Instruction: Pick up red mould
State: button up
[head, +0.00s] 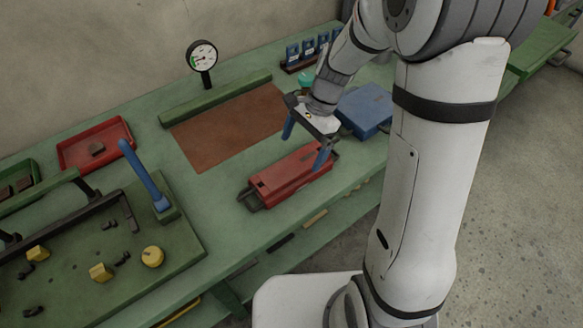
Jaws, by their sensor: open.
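The red mould (286,180) is a long block with a dark handle or fitting at its left end. It lies on the green bench near the front edge. My gripper (306,149) is above and behind the mould, open, with its two blue fingers pointing down. One finger hangs over the brown mat and the other overlaps the mould's right end in this view. I cannot tell whether that finger touches the mould. Nothing is held between the fingers.
A brown mat (222,135) with a green bar lies behind. A blue case (365,108) is close to the right of my gripper. A dial gauge (203,58) stands at the back. A red tray (112,136) and a green fixture (70,270) with a blue lever are at left.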

aim_at(294, 163)
jog(key=x, duration=0.7)
jog(key=shift+f, duration=0.25)
jog(key=c, duration=1.8)
jog(key=shift+w+r, duration=0.15)
jog(key=shift+c, duration=0.6)
jog(key=shift+r, duration=0.1)
